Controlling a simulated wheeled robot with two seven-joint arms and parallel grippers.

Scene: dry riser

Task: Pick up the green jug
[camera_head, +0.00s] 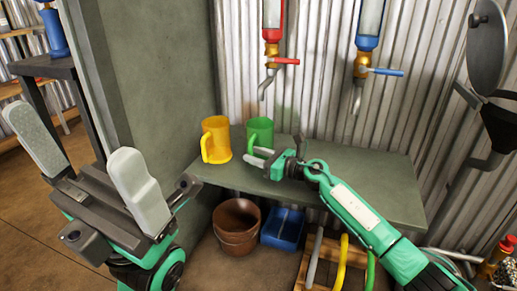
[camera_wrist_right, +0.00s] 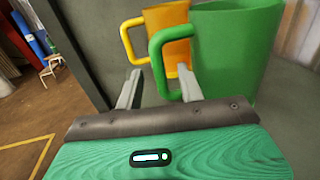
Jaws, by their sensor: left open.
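The green jug (camera_head: 260,132) stands upright on the grey-green shelf (camera_head: 345,178), beside the yellow jug (camera_head: 216,138). In the right wrist view the green jug (camera_wrist_right: 236,50) is close, with its handle toward the left. My right gripper (camera_head: 258,157) is at the jug's handle; in its wrist view the open fingers (camera_wrist_right: 158,80) appear on either side of the handle's lower part. I cannot tell whether they touch it. My left gripper (camera_head: 85,160) is open and empty at the left, away from the jugs.
Red-handled (camera_head: 285,61) and blue-handled (camera_head: 385,72) taps hang above the shelf. Below are a brown pot (camera_head: 237,222), a blue container (camera_head: 283,228) and a wooden crate (camera_head: 318,262). A grey wall panel (camera_head: 160,80) stands left of the shelf. The shelf's right part is partly clear.

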